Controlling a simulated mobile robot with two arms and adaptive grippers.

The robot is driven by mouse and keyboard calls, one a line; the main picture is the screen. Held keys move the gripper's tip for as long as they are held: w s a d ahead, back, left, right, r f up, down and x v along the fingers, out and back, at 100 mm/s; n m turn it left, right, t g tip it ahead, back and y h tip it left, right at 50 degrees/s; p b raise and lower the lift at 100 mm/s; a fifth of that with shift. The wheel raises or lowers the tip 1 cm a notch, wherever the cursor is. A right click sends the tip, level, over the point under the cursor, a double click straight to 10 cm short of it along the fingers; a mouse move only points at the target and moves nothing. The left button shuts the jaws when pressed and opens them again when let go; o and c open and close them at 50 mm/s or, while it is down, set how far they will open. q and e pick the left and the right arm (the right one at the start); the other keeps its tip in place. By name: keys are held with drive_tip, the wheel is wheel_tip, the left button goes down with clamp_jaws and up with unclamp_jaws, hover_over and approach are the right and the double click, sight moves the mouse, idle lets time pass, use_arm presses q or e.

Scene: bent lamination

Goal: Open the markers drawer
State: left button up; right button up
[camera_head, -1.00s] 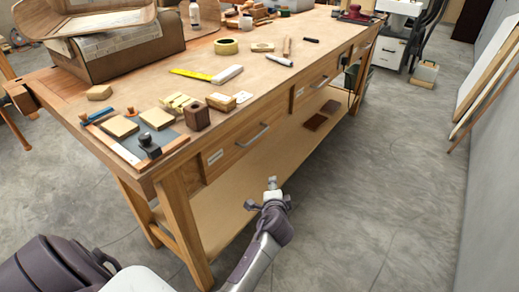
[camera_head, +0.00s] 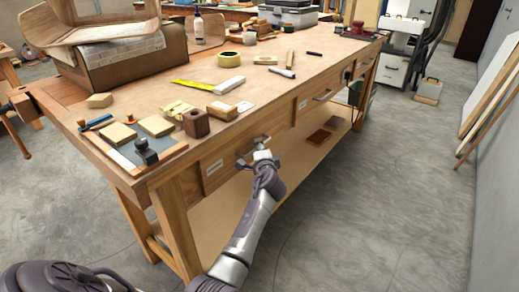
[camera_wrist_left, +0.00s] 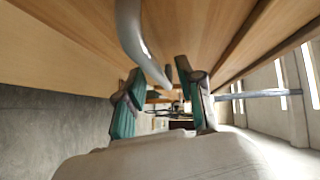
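The near drawer (camera_head: 220,162) is in the front of the wooden workbench and looks shut. It has a small pale label (camera_head: 214,168), too small to read, and a grey bar handle (camera_head: 245,156). My left gripper (camera_head: 262,154) is at the right part of this handle. In the left wrist view the curved metal handle (camera_wrist_left: 132,32) runs down to the gap between the two green-padded fingers of my left gripper (camera_wrist_left: 160,88). The fingers are apart; whether either touches the handle I cannot tell. My right gripper is not in view.
A second drawer with a handle (camera_head: 322,95) is farther along the bench. The benchtop (camera_head: 150,90) holds blocks, tape and tools. A lower shelf (camera_head: 225,205) is under the drawers. The grey floor (camera_head: 390,190) to the right is clear.

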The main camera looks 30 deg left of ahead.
use_arm(q)
drive_tip(key=shift+w+a+f, duration=0.1)
drive_tip(key=shift+w+a, duration=0.35)
drive_tip(key=shift+w, duration=0.05)
clamp_jaws()
